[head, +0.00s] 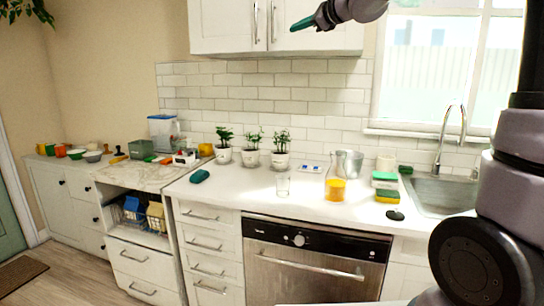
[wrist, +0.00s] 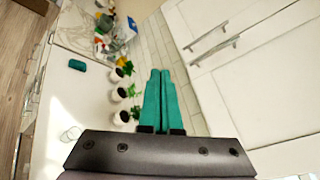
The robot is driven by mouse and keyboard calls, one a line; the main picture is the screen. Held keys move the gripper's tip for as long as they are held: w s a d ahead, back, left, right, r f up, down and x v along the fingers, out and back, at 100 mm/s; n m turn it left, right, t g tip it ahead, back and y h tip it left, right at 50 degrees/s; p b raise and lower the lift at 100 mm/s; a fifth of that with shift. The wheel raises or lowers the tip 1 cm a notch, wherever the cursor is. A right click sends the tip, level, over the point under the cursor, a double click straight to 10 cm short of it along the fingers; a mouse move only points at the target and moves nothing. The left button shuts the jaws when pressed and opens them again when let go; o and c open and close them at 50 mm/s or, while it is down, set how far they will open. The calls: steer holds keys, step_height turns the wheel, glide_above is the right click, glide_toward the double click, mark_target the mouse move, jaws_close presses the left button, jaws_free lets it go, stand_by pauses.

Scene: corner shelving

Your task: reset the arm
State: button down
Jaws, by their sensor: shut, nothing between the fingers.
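My gripper (head: 303,24) is raised high in front of the white upper cabinets (head: 230,24) in the head view. Its teal fingers point to the left. In the wrist view my gripper (wrist: 160,76) shows its two teal fingers side by side, shut with nothing between them. The fingers are apart from the counter and from the things on it. The arm links nearest the gripper run off the top of the head view.
Below stands a white counter (head: 250,192) with potted plants (head: 251,150), a drinking glass (head: 283,184), a flask of orange liquid (head: 335,184) and a teal object (head: 200,176). A sink (head: 440,194) with a tap is at right. The air left of the gripper is free.

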steer(key=s+d+f+n+g+h, duration=0.2)
steer(key=s+d+f+n, duration=0.3)
steer(key=s, duration=0.6)
steer(key=s+d+f+n+g+h, duration=0.2)
steer(key=s+d+f, duration=0.4)
steer(key=s+f, duration=0.3)
steer(key=s+d+f+n+g+h, duration=0.1)
steer(key=s+d+f+n+h, duration=0.3)
steer(key=s, duration=0.8)
step_height(320, 180, down, 3)
steer(key=d+n, duration=0.2)
steer(key=n, duration=0.1)
steer(key=shift+s+f+n+g, duration=0.2)
steer(key=shift+s+n+g, duration=0.1)
steer(key=shift+g, duration=0.1)
